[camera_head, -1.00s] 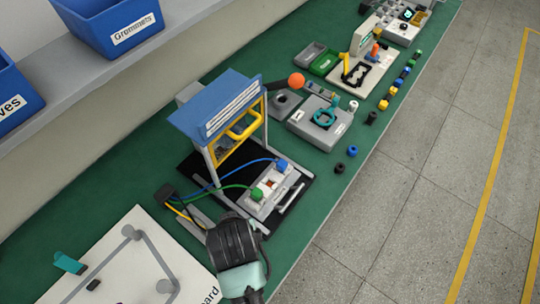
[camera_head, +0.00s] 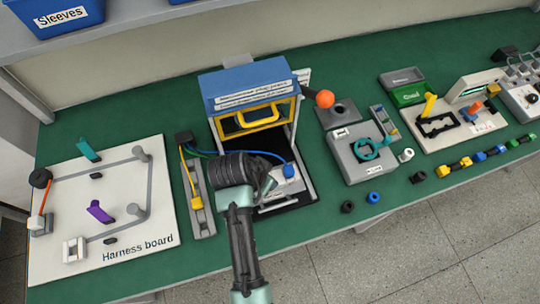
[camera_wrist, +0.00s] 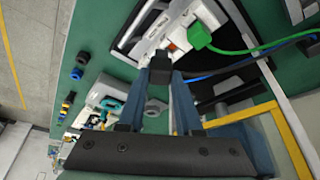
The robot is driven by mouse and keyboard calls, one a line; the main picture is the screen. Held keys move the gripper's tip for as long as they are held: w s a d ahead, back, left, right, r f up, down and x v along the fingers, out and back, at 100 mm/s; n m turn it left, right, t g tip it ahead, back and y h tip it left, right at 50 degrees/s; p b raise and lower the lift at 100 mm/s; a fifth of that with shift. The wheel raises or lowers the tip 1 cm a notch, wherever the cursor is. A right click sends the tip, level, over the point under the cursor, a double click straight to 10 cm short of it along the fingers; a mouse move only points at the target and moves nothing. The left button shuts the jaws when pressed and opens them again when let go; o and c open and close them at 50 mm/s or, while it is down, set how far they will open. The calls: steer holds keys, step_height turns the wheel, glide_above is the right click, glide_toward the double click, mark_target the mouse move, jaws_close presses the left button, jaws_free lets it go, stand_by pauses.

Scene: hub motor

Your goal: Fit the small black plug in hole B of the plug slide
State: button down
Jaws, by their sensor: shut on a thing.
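In the wrist view my gripper (camera_wrist: 160,66) is shut on a small black piece (camera_wrist: 160,60), which looks like the plug; the fingertips hide part of it. The piece is in front of a white block (camera_wrist: 152,34) with a green connector (camera_wrist: 200,36). I take this block for the plug slide, but no hole letters are readable. In the head view the block (camera_head: 285,188) shows only partly, with a blue connector (camera_head: 288,170) on it. My wrist hides its left part. I cannot tell whether the black piece touches the block.
A blue-topped stand with a yellow handle (camera_head: 245,120) rises behind the block. Cables run from the connectors. A grey rail (camera_head: 199,212) lies left, beside the harness board (camera_head: 105,210). A black ring (camera_head: 347,206) and a blue ring (camera_head: 374,197) lie right. Bare green bench shows in front.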

steer(key=w+r+m+g+h, duration=0.1)
steer(key=w+m+g+h, duration=0.1)
steer(key=w+m, duration=0.35)
steer(key=shift+m+y, duration=0.3)
steer(key=shift+m, duration=0.45)
steer(key=f+b, duration=0.2)
steer(key=s+f+b, duration=0.1)
steer(key=f+b, duration=0.1)
steer(key=f, duration=0.1)
steer(key=shift+s+f, duration=0.15)
steer(key=shift+f, duration=0.05)
steer(key=shift+f+b, duration=1)
steer(key=shift+f, duration=0.15)
stand_by(0.4)
steer(key=c, duration=0.5)
jaws_free()
steer(key=v, duration=1.3)
